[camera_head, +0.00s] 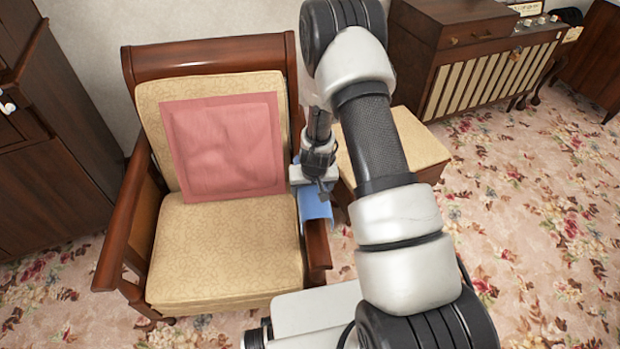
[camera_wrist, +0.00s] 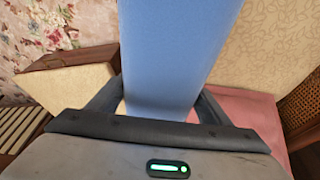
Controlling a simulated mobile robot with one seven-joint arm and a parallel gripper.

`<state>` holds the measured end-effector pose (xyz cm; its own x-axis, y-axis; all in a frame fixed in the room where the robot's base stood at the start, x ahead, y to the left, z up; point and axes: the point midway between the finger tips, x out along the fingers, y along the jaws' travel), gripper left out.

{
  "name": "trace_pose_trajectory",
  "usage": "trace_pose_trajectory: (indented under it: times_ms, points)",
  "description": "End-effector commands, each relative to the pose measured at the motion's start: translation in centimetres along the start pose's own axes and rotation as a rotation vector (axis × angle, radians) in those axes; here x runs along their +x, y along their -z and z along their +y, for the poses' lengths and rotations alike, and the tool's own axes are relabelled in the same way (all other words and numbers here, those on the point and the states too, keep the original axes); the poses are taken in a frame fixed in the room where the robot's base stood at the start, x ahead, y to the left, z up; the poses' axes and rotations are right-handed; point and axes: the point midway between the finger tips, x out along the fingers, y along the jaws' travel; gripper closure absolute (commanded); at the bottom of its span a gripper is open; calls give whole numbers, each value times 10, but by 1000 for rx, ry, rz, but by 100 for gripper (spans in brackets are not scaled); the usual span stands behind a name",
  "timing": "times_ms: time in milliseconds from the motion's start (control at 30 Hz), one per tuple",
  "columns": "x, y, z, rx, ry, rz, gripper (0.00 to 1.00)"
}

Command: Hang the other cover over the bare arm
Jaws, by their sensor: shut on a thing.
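The wooden armchair has tan upholstery, with a pink cover (camera_head: 222,145) on its backrest. Its arm at picture left (camera_head: 120,225) shows bare brown wood. A light blue cover (camera_head: 315,206) is at the rear part of the arm at picture right (camera_head: 318,246), whose front is bare wood. My gripper (camera_head: 314,182) is above that arm, shut on the blue cover. In the wrist view the blue cover (camera_wrist: 172,50) runs between the two fingers and up out of the picture. Whether it rests on the arm I cannot tell; my gripper hides part of it.
A tan-topped stool (camera_head: 415,140) stands close to the right of the chair. A wooden cabinet (camera_head: 490,60) is behind it, and a dark wardrobe (camera_head: 50,130) stands at the left. The flowered carpet (camera_head: 540,220) is clear at the right.

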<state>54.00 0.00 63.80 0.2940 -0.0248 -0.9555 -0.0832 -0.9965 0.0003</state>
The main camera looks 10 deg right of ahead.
Motion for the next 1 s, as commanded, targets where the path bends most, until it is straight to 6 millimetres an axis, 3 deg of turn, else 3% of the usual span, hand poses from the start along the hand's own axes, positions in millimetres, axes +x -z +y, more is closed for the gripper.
trace_pose_trajectory:
  times_ms: [267, 1000]
  points:
    - [16, -5, 0, 0, 0, 1, 52]
    - [86, -26, 0, -1, 0, 1, 52]
